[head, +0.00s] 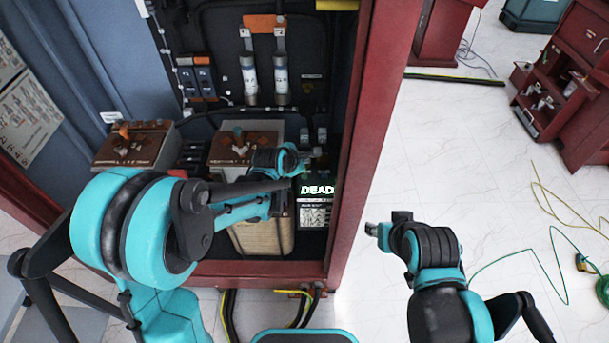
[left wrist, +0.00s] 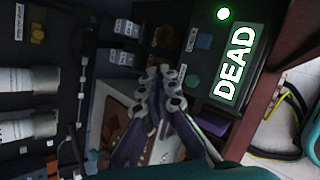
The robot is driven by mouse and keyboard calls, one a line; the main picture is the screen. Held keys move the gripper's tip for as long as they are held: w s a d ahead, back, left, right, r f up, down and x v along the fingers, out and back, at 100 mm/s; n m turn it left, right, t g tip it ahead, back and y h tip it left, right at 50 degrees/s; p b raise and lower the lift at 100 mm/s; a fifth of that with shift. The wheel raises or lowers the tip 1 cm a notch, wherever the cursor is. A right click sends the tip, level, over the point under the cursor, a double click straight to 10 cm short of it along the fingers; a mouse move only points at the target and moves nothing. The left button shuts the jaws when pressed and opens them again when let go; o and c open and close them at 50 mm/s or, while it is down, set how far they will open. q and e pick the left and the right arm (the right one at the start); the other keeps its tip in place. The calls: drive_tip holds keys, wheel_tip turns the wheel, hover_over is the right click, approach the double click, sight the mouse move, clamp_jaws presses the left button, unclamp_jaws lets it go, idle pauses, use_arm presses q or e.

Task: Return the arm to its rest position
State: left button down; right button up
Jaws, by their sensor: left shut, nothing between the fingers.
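My left arm reaches from the left into the open red cabinet (head: 350,150). My left gripper (head: 312,158) is inside it, just above the tester with the lit DEAD display (head: 318,190). In the left wrist view my left gripper's (left wrist: 166,76) fingers are together and empty, beside the DEAD display (left wrist: 235,62) and its green light. They look apart from the tester, though the exact gap is hard to judge. My right gripper (head: 372,229) is outside the cabinet, to the right of its frame over the white floor; its finger opening is too small to judge.
Two brown-topped transformer units (head: 135,145) (head: 247,138) stand inside the cabinet, the second partly behind my left arm. Two white cylindrical fuses (head: 249,80) (head: 281,78) hang at the back. The cabinet's right post stands close to my left gripper. Open floor (head: 450,150) lies right.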

use_arm(q)
drive_tip(key=shift+r, duration=0.1)
drive_tip(key=s+a+r+m+y, duration=0.1)
drive_tip(key=s+a+r+m, duration=0.5)
drive_tip(key=s, duration=0.1)
drive_tip(key=s+a+m+y, duration=0.1)
drive_tip(key=s+a+m, duration=0.2)
drive_tip(key=s+m, duration=0.2)
drive_tip(key=s+a+r+m+g+y, duration=0.1)
drive_tip(key=s+a+m, duration=0.3)
drive_tip(key=s, duration=0.4)
drive_tip(key=s+a+m, duration=0.4)
drive_tip(key=s+m, duration=0.3)
drive_tip(key=shift+s+a+r+y, duration=0.25)
drive_tip(key=shift+r+y, duration=0.05)
drive_tip(key=shift+y, duration=0.1)
